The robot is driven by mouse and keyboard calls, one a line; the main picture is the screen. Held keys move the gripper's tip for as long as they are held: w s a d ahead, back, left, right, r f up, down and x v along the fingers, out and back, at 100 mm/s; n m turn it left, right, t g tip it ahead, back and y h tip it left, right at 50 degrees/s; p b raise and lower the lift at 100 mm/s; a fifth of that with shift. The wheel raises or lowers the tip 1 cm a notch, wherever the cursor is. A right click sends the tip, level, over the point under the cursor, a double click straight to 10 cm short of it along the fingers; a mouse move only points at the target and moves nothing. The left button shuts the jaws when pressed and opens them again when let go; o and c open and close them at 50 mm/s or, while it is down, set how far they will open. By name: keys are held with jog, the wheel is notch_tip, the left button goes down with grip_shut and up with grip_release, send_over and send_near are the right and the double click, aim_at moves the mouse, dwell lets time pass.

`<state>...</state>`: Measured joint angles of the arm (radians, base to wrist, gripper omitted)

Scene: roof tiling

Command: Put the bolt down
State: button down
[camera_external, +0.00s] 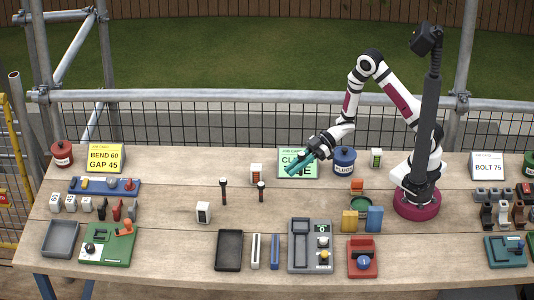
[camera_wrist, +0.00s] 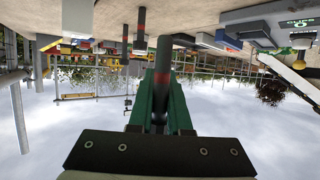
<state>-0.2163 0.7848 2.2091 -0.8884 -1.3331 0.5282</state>
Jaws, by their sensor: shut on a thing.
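My gripper (camera_external: 292,169) is raised above the middle of the bench, in front of the green job card, its teal fingers pointing down to the left. In the wrist view its green fingers (camera_wrist: 161,95) are shut on a dark bolt (camera_wrist: 163,52) with a red band, which sticks out past the fingertips. In the outside view the held bolt is too small to make out. Two similar dark bolts stand upright on the wood, a left one (camera_external: 223,191) and a right one (camera_external: 261,192). They are apart from my gripper.
A black tray (camera_external: 229,250), a grey fixture (camera_external: 310,264) and a red fixture (camera_external: 363,258) line the front. A BOLT 75 card (camera_external: 487,166) stands at right. Bare wood lies around the standing bolts.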

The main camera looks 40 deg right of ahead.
jog(key=a+f, duration=0.1)
jog(key=s+a+f, duration=0.1)
jog(key=a, duration=0.1)
jog(key=a+f, duration=0.1)
jog(key=a, duration=0.1)
jog(key=shift+s+a+f, duration=0.1)
jog(key=shift+s+f, duration=0.1)
jog(key=shift+a+f, duration=0.1)
jog(key=shift+f, duration=1.9)
jog(key=shift+f, duration=0.15)
jog(key=c, duration=0.9)
grip_release()
jog(key=shift+o, duration=0.2)
